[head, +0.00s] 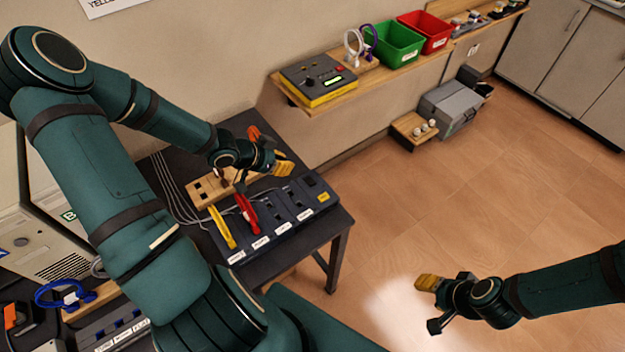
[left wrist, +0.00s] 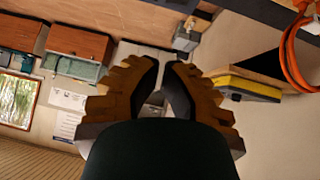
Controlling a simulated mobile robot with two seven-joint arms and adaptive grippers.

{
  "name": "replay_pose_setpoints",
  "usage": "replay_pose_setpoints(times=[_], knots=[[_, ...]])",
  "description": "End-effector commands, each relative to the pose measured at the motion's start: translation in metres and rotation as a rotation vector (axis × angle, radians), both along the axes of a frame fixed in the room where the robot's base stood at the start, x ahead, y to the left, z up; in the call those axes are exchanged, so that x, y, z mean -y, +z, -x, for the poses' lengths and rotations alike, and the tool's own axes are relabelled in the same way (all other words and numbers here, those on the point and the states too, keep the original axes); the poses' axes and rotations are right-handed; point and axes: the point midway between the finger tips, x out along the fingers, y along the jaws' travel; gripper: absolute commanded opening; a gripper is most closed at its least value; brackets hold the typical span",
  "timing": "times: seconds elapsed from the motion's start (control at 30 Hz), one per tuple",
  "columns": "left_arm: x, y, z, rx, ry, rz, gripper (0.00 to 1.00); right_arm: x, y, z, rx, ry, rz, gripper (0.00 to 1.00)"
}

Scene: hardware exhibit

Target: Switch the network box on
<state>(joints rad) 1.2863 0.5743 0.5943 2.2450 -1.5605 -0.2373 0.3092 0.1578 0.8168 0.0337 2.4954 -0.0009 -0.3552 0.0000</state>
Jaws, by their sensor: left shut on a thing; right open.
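The network box (head: 285,208) is a long dark blue unit on the dark table, with several sockets on top and white labels along its front. My left gripper (head: 282,164) is above the box's far edge. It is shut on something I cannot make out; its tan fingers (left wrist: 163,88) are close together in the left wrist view. My right gripper (head: 431,304) is open and empty over the floor.
A wooden slotted rack (head: 205,191) lies behind the box, with an orange thing (head: 254,133) beyond it. Grey cables (head: 172,190) run along the table's left. A wall shelf (head: 325,106) carries a yellow-black device (head: 318,80) and green and red bins. Floor at the right is clear.

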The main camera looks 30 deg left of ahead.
Motion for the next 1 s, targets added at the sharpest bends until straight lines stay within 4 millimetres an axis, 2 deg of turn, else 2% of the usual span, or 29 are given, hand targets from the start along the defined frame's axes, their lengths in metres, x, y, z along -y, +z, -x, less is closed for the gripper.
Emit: replay_pose_setpoints(times=[0.1,0.77,1.0], knots=[[0.007,-0.018,-0.012,0.0,-0.003,0.0,0.0,0.0,-0.016,0.0,0.0,-0.002,0.001,0.47],[0.043,-0.088,-0.074,0.001,-0.005,0.0,0.0,-0.003,-0.099,-0.001,-0.002,-0.006,0.014,0.47],[0.046,-0.115,-0.073,-0.001,-0.002,0.001,0.0,-0.004,-0.116,0.003,-0.012,0.002,0.013,0.47]])
